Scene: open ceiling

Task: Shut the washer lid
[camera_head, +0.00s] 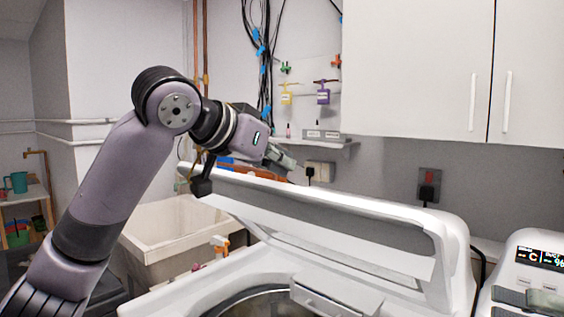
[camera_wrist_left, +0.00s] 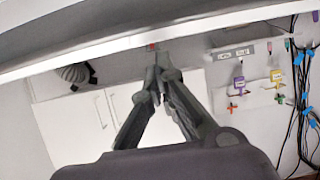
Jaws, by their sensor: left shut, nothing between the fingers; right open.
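The washer's white lid (camera_head: 330,205) stands raised and tilted back behind the round drum opening (camera_head: 262,304). My left gripper (camera_head: 284,159) is shut and empty at the back of the lid's top edge, left of its middle. In the left wrist view my left gripper's fingertips (camera_wrist_left: 158,72) come together close to a long white edge across the top. I cannot tell whether they touch it.
A utility sink (camera_head: 170,232) stands left of the washer. A second machine with a lit display (camera_head: 541,258) is at the right. White wall cabinets (camera_head: 425,65) hang above the washer. A small shelf (camera_head: 318,142) and black cables are on the back wall.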

